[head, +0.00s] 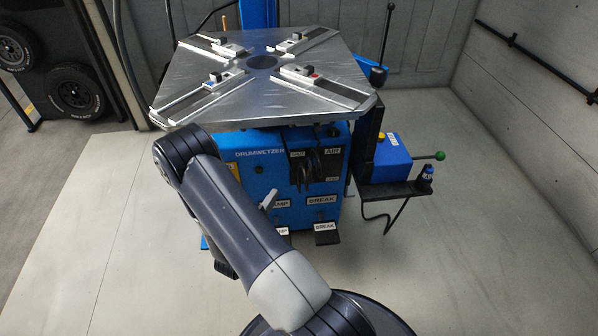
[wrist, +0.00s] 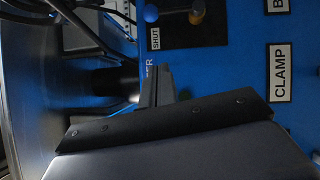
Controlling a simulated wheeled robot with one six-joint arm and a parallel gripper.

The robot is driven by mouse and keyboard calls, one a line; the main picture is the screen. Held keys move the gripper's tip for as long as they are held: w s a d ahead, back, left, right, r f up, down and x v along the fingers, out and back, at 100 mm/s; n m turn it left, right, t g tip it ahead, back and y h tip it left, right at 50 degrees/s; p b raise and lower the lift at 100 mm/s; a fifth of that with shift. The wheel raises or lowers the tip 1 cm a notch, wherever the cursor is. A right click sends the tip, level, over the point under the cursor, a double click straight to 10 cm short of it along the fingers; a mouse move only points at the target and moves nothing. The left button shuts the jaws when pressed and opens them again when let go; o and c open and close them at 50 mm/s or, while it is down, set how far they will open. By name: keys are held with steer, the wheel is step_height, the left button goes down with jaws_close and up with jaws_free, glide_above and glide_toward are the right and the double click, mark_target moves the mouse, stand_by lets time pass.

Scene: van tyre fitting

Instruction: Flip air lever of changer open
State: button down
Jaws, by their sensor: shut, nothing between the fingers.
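The changer's blue cabinet (head: 258,180) stands in the middle of the head view, with a dark panel marked SHUT and AIR (head: 331,151) on its front. The same panel (wrist: 178,38) shows sideways at the top of the wrist view, with a SHUT label. A blue round knob (wrist: 151,14) and a brownish fitting (wrist: 197,8) are on it, cut by the frame edge. I cannot tell the lever's full shape or position. My gripper (wrist: 157,74) is shut and empty in the wrist view, beside the panel and apart from the knob.
The steel turntable (head: 262,62) overhangs the cabinet. CLAMP (wrist: 280,72) and BREAK (head: 322,201) labels are on the cabinet front, with pedals (head: 327,236) near the floor. A side shelf (head: 395,190) juts out right. The floor at right is clear.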

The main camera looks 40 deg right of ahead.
mark_target(310, 170)
steer(key=w+d+r+b, duration=0.1)
steer(key=w+d+b, duration=0.1)
steer(key=d, duration=0.9)
steer(key=shift+w+d+r+b, duration=0.15)
steer(key=shift+d+r+b, duration=0.2)
steer(key=shift+b, duration=0.2)
steer(key=shift+r, duration=0.1)
